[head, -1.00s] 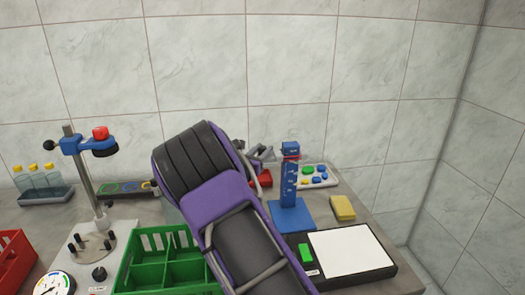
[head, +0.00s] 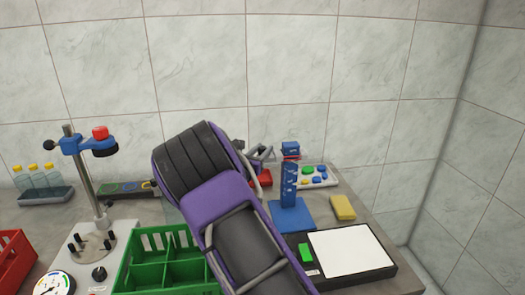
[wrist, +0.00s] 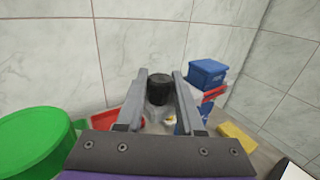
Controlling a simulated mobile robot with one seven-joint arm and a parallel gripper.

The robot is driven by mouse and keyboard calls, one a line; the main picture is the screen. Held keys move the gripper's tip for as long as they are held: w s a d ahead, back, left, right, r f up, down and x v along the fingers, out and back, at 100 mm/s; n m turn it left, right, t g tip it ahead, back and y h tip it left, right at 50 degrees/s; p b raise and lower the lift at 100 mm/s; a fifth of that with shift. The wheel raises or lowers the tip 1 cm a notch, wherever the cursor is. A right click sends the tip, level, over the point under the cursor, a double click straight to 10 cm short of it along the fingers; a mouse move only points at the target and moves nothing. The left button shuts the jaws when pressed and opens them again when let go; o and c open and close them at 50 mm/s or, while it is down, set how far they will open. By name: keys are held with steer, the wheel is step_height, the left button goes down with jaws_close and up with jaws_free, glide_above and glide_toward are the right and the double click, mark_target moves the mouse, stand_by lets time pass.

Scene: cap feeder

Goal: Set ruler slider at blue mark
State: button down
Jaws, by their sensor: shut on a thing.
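The ruler stand is a blue upright post (head: 289,185) on a square blue base (head: 292,216), right of my arm in the head view. It has a blue block (head: 290,147) on top, with a red part (head: 290,158) just below. In the wrist view the blue block (wrist: 207,73) and red part (wrist: 212,94) are right of the fingers. My gripper (wrist: 160,76) is shut on a black round knob (wrist: 159,90). How the knob joins the slider is hidden. In the head view my gripper (head: 262,155) is left of the post's top. I cannot make out the blue mark.
A green divided crate (head: 125,270) stands below my arm. A flat device with a white plate (head: 350,250) lies in front of the ruler. A yellow block (head: 342,208) and a panel of coloured buttons (head: 330,178) are on the right. A tiled wall is behind.

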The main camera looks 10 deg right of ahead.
step_height(320, 180, down, 7)
steer(key=b, duration=0.4)
steer(key=shift+r, duration=0.2)
steer(key=c, duration=0.5)
jaws_free()
steer(key=shift+s, duration=0.1)
steer(key=p+v, duration=0.1)
steer(key=v, duration=1.6)
steer(key=shift+s+a, duration=0.15)
